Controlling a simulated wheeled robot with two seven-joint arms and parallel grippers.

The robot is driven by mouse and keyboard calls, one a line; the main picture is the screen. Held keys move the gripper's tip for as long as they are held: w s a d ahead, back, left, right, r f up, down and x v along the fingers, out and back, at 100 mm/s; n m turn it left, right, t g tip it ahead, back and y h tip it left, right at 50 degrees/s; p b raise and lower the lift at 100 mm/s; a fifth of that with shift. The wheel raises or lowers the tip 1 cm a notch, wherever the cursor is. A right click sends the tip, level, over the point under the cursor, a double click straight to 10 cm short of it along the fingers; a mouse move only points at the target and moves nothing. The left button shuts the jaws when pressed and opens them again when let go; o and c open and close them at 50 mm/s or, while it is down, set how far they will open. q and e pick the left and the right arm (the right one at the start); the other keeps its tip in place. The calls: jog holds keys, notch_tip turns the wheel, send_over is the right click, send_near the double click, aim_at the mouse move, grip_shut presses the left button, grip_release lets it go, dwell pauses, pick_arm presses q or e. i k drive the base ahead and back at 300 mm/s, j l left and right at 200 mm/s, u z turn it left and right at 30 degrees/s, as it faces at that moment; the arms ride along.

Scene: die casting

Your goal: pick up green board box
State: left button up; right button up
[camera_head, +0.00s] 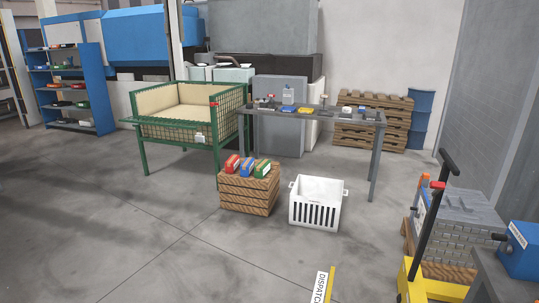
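A green box (262,168) with a pale label sits on top of a low wooden crate stack (248,194) near the middle of the view. It is at the right end of a row, with a blue box (247,167) and a red box (232,164) to its left. Neither of my grippers is in view.
A white slotted basket (316,203) stands on the floor right of the wooden stack. Behind are a grey table (335,115) with small items and a green wire-sided bin (185,128). A yellow pallet jack (428,286) is lower right.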

aim_at(264, 167)
jog(key=i+u, duration=0.1)
jog(key=i, duration=4.7)
jog(key=l, duration=0.1)
